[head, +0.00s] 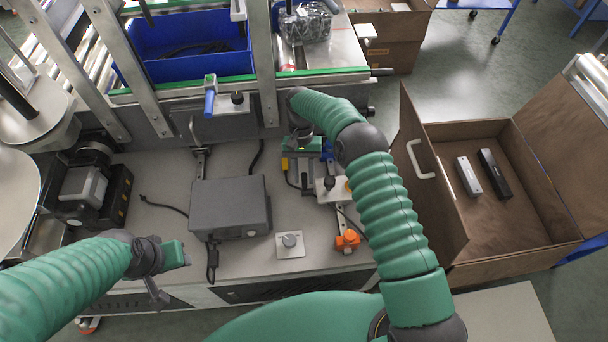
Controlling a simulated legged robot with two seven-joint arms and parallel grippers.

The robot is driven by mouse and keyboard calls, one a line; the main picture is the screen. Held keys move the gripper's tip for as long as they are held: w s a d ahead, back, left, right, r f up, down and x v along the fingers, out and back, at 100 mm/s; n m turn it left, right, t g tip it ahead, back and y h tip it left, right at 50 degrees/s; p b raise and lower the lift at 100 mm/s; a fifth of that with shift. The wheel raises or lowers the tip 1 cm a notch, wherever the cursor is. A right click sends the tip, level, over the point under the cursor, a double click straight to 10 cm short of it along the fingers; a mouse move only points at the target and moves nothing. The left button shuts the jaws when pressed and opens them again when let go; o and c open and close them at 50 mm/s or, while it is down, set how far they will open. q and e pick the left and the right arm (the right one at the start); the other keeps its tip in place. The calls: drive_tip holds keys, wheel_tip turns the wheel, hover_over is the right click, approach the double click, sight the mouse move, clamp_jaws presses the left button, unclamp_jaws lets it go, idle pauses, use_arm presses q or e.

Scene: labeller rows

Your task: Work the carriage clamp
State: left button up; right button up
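Which part is the carriage clamp is not certain from this view. In the head view, a blue upright handle (210,101) stands on a bracket plate at the machine's front edge, beside a black knob (237,97). Further right, a pale plate with a black knob (329,183) sits on a short rail, with an orange block (348,240) at its near end. My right gripper (304,178) points down just behind that plate, close to blue and yellow parts; its fingertips are mostly hidden. My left gripper (186,254) hangs over the bench's front left, away from these parts.
A grey box (230,207) with cables and a small dial plate (290,244) sit mid-bench. A blue bin (190,62) stands behind upright metal bars. An open brown crate (515,225) at right holds a silver and a black bar. The bench's front strip is mostly clear.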

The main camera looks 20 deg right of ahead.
drive_tip(key=shift+o, duration=0.6)
drive_tip(key=shift+r, duration=0.1)
drive_tip(key=v, duration=0.7)
drive_tip(key=shift+w+r, duration=0.1)
drive_tip(key=shift+w, duration=0.05)
